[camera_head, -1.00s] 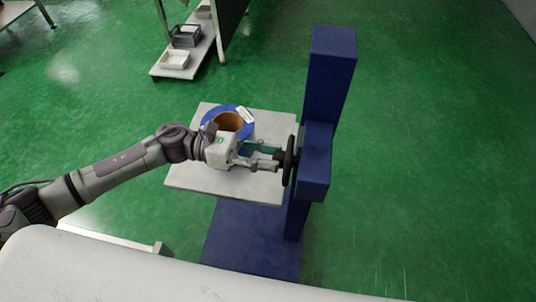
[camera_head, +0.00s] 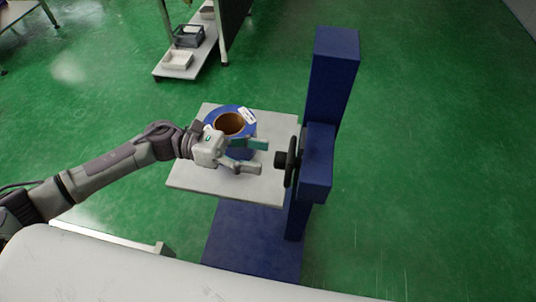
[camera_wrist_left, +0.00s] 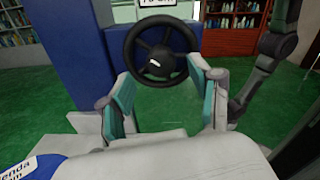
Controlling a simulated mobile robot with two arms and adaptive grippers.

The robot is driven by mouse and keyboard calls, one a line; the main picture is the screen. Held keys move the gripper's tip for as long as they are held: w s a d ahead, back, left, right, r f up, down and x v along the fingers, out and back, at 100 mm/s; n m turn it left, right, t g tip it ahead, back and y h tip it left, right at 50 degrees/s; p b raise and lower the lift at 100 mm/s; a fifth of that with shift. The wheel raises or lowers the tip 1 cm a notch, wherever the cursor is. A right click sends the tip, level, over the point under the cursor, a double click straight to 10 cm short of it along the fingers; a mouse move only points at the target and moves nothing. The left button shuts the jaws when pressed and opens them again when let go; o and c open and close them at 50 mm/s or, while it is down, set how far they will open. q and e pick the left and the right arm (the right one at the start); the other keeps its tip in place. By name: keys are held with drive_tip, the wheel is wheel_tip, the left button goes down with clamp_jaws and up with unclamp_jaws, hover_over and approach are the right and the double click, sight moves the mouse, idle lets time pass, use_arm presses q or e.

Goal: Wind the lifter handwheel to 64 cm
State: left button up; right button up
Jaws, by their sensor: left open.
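The lifter (camera_head: 331,85) is a blue column on a blue base, with a light grey platform (camera_head: 188,178) on its left side. Its black handwheel (camera_head: 291,162) is on the side of the column facing the platform, with a dark knob or hub sticking out toward my gripper. In the left wrist view the handwheel (camera_wrist_left: 161,48) is seen face-on beyond the fingers. My left gripper (camera_head: 259,156) is above the platform, open and empty, a short gap left of the wheel. Its teal-padded fingers (camera_wrist_left: 170,95) are spread wide in the wrist view. My right gripper is not seen.
A blue roll with a brown core (camera_head: 230,122) stands on the platform behind and beside my left gripper. Green floor (camera_head: 440,150) is clear to the right of the lifter.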

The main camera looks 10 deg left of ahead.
use_arm(q)
drive_tip(key=a, duration=0.9)
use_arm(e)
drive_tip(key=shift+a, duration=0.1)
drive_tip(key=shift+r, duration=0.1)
